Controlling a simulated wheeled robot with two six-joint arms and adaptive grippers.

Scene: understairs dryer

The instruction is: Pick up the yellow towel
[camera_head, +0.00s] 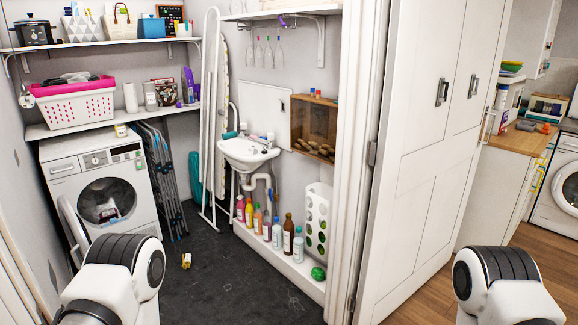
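I cannot make out a yellow towel for certain. A small yellow object (186,261) lies on the dark floor in front of the white dryer (103,200); it is too small to tell what it is. At the far right, a yellow edge or strip (541,172) shows beside the wooden-topped counter; I cannot tell whether it is cloth. The dryer's round door appears to stand open, with a dark interior. Only links of my two arms show at the bottom left and bottom right; neither gripper is in view.
A small sink (247,154) hangs on the wall above several bottles on a low ledge (290,268). A pink-and-white basket (72,104) sits on a shelf. A white door (425,140) stands open on the right. The dark floor (235,285) is mostly clear.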

